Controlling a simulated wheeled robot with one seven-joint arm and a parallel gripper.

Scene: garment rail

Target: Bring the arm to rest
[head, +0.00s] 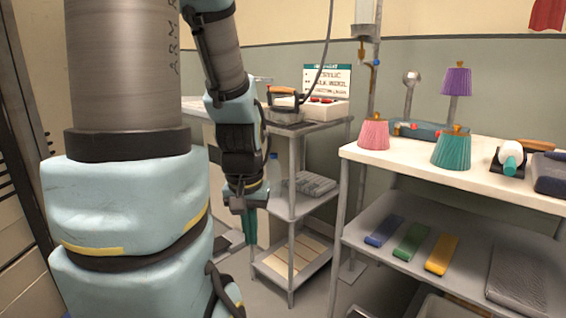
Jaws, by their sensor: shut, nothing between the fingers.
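My arm hangs down in the left and middle of the head view, its upper links large and close to the camera. My gripper (249,232) points downward at the end of the arm, left of the grey trolley. Its fingers look green and close together, with nothing held between them. The gripper is apart from the shelves and the white table. Part of the space behind my arm is hidden.
A trolley (296,208) with an iron (285,105) on top stands behind the gripper. At right, a white-topped table (420,168) holds pink (374,133), teal (452,148) and purple (456,81) pleated shades. Blue, green and yellow bars lie on its lower shelf (385,262).

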